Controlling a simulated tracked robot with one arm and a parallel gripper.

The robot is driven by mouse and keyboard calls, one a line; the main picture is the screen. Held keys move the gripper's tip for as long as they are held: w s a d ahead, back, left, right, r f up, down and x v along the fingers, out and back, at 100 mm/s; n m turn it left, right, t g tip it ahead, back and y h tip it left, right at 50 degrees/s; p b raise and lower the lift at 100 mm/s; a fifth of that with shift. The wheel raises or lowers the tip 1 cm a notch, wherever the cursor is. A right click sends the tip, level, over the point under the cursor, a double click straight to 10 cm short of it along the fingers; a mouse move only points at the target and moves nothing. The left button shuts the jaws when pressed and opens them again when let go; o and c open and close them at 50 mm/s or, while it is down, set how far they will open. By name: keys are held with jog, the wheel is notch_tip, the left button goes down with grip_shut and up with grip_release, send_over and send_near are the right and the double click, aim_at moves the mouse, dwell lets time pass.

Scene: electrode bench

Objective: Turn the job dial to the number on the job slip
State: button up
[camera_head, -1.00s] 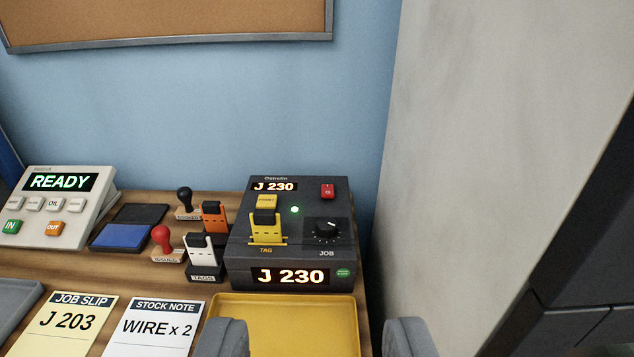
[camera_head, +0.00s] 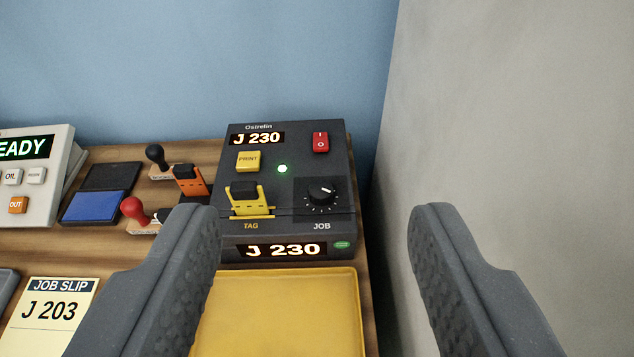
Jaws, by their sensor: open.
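The job dial (camera_head: 321,193) is a black knob with a white pointer line toward the upper right, on the dark tag machine (camera_head: 290,222), above the word JOB. The machine's two displays, upper (camera_head: 257,138) and front (camera_head: 282,250), both read J 230. The job slip (camera_head: 46,314) is a pale yellow card at the lower left and reads J 203. My gripper (camera_head: 316,215) is open and empty. Its two fingers stand wide apart, on either side of the dial in the picture, nearer the camera and not touching it.
A yellow tray (camera_head: 280,312) lies in front of the machine. The machine also has a yellow PRINT button (camera_head: 249,161), a red switch (camera_head: 320,141) and a tag slot with a yellow tag (camera_head: 250,205). Stamps and a blue ink pad (camera_head: 94,206) stand left. A grey wall rises at right.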

jog(key=w+r+m+g+p, duration=0.1)
jog(key=w+g+p, duration=0.2)
jog(key=w+p, duration=0.55)
jog(key=m+g+p, duration=0.5)
jog(key=g+p, duration=0.6)
jog(key=p, duration=1.4)
send_over(320, 187)
notch_tip(320, 187, down, 10)
jog(key=f, duration=0.1)
notch_tip(320, 187, down, 13)
jog(key=shift+f+p, duration=0.1)
jog(key=shift+p, duration=0.9)
jog(key=shift+c, duration=0.3)
